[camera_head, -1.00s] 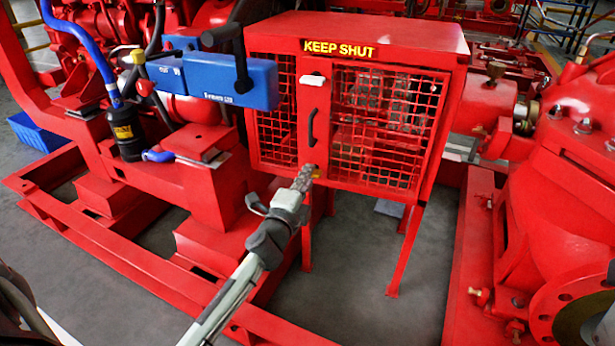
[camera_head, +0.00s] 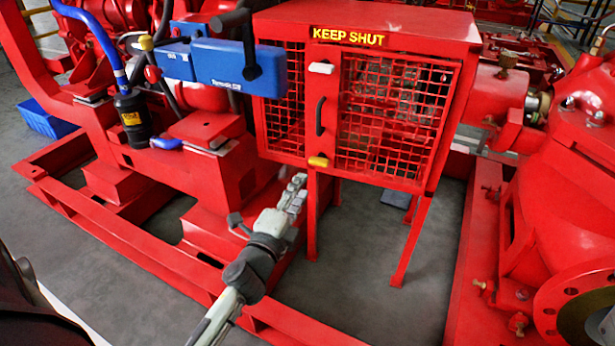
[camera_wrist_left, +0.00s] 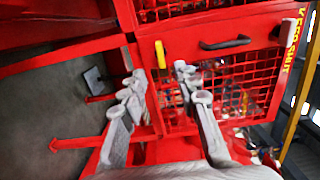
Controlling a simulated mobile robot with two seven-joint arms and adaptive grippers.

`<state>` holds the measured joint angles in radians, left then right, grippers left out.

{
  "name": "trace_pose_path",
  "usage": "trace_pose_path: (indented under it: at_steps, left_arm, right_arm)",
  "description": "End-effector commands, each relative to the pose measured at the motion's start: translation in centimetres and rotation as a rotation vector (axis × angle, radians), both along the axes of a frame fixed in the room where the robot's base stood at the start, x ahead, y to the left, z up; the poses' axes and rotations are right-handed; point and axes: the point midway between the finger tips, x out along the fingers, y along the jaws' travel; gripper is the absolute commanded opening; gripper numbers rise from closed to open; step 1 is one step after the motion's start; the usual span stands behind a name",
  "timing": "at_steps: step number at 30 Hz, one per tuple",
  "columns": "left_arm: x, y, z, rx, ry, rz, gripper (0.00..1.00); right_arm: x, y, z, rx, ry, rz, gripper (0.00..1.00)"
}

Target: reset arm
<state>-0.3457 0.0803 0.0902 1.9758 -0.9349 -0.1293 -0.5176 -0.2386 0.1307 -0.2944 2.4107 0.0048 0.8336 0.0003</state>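My left gripper (camera_head: 295,190) is in front of the red cabinet's lower left corner, with its arm coming up from the bottom. In the left wrist view its two fingers (camera_wrist_left: 158,84) are spread apart with nothing between them. The red mesh cabinet (camera_head: 388,185) is marked "KEEP SHUT" and its door is closed. The door has a black handle (camera_head: 320,116), a white latch (camera_head: 321,68) and a yellow latch (camera_head: 318,161). The yellow latch (camera_wrist_left: 160,54) and black handle (camera_wrist_left: 225,43) also show in the left wrist view, beyond the fingers. My right gripper is not in view.
A blue box with a black crank (camera_head: 240,66) is left of the cabinet. Red base rails (camera_head: 130,245) cross the lower left. A large red flanged pump casing (camera_head: 560,220) stands at right. Grey floor (camera_head: 370,260) is open below the cabinet.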

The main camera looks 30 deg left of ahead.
Motion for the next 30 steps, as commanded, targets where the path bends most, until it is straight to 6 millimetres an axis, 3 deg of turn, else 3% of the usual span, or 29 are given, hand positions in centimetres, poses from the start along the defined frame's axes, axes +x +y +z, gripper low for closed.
trace_pose_path:
  at_steps: [6, 23, 26, 29, 30]
  left_arm:
    - [-1.9, -0.3, 0.0, -0.001, 0.001, 0.001, 0.31]
    - [-2.0, -0.4, 0.1, -0.003, -0.002, -0.002, 0.31]
    - [-1.7, -1.6, 1.3, -0.04, -0.037, -0.039, 0.31]
    - [-1.2, -4.7, 4.4, -0.144, -0.123, -0.137, 0.31]
    - [-1.1, -6.4, 6.3, -0.207, -0.173, -0.195, 0.31]
  right_arm:
    - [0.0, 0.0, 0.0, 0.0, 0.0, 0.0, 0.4]
    - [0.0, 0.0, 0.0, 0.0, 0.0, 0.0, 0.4]
    - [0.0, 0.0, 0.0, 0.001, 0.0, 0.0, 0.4]
    - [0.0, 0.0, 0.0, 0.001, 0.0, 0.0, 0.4]
    - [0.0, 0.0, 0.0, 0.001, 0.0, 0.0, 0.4]
